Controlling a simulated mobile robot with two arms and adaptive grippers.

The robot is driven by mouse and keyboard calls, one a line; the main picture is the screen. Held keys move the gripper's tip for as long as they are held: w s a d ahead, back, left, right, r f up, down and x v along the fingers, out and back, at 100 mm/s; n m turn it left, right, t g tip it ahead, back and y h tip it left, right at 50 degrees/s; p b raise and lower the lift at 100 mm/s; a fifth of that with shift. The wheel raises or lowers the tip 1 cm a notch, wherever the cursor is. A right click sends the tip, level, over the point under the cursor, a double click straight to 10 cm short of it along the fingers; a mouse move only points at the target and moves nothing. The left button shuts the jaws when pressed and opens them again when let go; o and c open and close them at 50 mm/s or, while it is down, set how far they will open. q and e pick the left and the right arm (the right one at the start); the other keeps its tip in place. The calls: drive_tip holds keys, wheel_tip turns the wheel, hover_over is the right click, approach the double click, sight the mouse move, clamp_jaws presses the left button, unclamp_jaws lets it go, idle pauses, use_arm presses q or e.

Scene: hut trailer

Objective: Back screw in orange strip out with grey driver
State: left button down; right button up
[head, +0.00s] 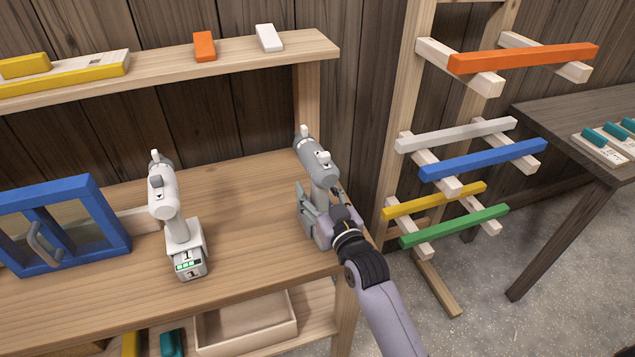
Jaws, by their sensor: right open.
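The grey driver (318,160) stands upright near the right end of the wooden bench. My right gripper (318,213) is at its handle, with the jaws open; part of the handle and its base is hidden behind the gripper. I cannot tell whether the fingers touch it. The orange strip (525,57) lies across the top pair of pegs on the wooden rack at the right. No screw can be made out in it at this size. My left gripper is not in view.
A white driver (165,200) marked 1 stands left on the bench (245,205), beside a blue-framed window (65,215). Grey, blue, yellow and green strips (455,226) hang lower on the rack. A shelf (165,70) overhangs the bench. A dark table (560,118) stands far right.

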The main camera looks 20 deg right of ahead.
drive_tip(key=shift+c, duration=0.2)
clamp_jaws()
idle(0.4)
idle(0.3)
drive_tip(key=shift+r, duration=0.2)
